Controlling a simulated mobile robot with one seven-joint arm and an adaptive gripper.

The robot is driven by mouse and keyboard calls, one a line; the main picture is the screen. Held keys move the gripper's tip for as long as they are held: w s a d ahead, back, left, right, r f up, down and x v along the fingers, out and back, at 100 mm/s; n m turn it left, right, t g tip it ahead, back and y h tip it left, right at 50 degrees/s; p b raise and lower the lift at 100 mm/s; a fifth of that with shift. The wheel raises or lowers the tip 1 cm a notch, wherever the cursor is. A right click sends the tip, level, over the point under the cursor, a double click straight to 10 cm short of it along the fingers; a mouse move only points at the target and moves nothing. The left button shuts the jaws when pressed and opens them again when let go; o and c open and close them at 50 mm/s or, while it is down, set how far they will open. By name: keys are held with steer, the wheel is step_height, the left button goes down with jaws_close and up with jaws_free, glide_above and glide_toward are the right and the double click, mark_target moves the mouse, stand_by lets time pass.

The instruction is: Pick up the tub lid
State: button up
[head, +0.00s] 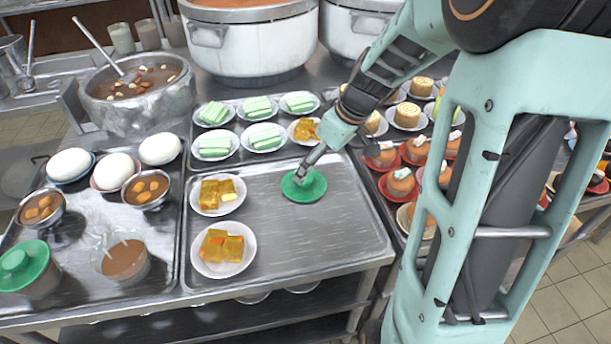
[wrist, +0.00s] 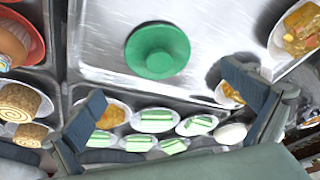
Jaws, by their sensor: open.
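The green tub lid (head: 312,192) lies knob up on the bare part of a metal tray (head: 345,235) in the head view. It also shows whole in the wrist view (wrist: 157,50), at top centre. My gripper (head: 303,176) is over the lid in the head view, and its fingers partly cover the lid's middle. In the wrist view my gripper (wrist: 166,90) has its two fingers spread wide with nothing held between them. Whether a finger touches the lid cannot be told. A second green lid (head: 24,265) sits on a tub at the far left.
Two plates of yellow cake (head: 222,250) stand left of the lid on the same tray. Plates of green-and-white slices (head: 263,137) lie behind it, and red plates of buns (head: 400,182) to the right. Large stockpots (head: 250,45) stand at the back. The tray's front is clear.

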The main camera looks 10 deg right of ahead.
mark_target(308, 181)
steer(key=x, duration=0.9)
steer(key=shift+w+f, duration=0.25)
steer(key=shift+f, duration=0.1)
steer(key=shift+r, duration=0.1)
steer(key=c, duration=1.2)
steer(key=shift+s, duration=0.1)
steer(key=shift+c, duration=0.8)
steer(key=shift+c, duration=0.2)
